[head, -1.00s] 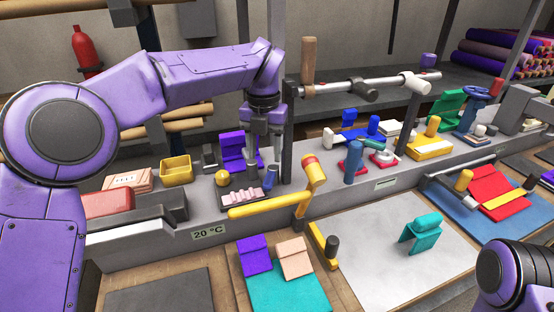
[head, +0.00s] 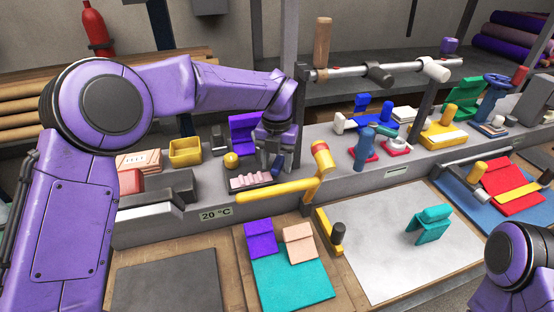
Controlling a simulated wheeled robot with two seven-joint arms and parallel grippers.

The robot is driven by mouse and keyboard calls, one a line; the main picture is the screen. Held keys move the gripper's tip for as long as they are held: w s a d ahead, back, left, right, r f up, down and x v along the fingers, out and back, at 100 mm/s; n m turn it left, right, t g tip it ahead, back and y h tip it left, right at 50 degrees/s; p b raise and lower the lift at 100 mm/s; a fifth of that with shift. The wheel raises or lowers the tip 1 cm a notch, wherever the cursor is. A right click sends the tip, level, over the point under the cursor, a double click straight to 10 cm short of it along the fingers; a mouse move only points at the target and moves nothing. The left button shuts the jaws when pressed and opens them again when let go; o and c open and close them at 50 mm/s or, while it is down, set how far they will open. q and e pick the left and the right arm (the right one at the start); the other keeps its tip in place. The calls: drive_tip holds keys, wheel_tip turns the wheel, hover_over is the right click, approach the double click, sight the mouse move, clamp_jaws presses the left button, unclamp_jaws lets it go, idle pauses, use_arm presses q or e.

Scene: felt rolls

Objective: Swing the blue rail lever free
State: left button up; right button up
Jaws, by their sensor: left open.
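My left gripper (head: 272,158) is open and points down over the grey bench ledge, beside the black tray with pink pieces. A larger blue upright handle (head: 363,150) stands to the right, beyond the yellow bar, clear of the gripper. I cannot tell for sure which of these is the blue rail lever. My right arm shows at the lower right; its gripper is out of view.
A silver rail (head: 400,68) runs above. The white mat (head: 370,265) has free room.

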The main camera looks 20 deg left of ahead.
use_arm(q)
drive_tip(key=shift+f, duration=0.1)
drive_tip(key=shift+w, duration=0.1)
clamp_jaws()
drive_tip(key=shift+w+a+r+m+p, duration=0.15)
drive_tip(key=shift+a+m+p, duration=0.3)
drive_tip(key=shift+m+p, duration=0.4)
drive_tip(key=shift+a+r+m+p, duration=0.1)
drive_tip(key=shift+a+m+p, duration=0.3)
drive_tip(key=shift+m+p, duration=0.4)
drive_tip(key=shift+w+a+f+m+p, duration=0.1)
drive_tip(key=shift+a+m+p, duration=0.25)
drive_tip(key=shift+m, duration=0.3)
drive_tip(key=shift+w+a+m+p, duration=0.15)
drive_tip(key=shift+m+p, duration=0.25)
drive_tip(key=shift+m, duration=0.2)
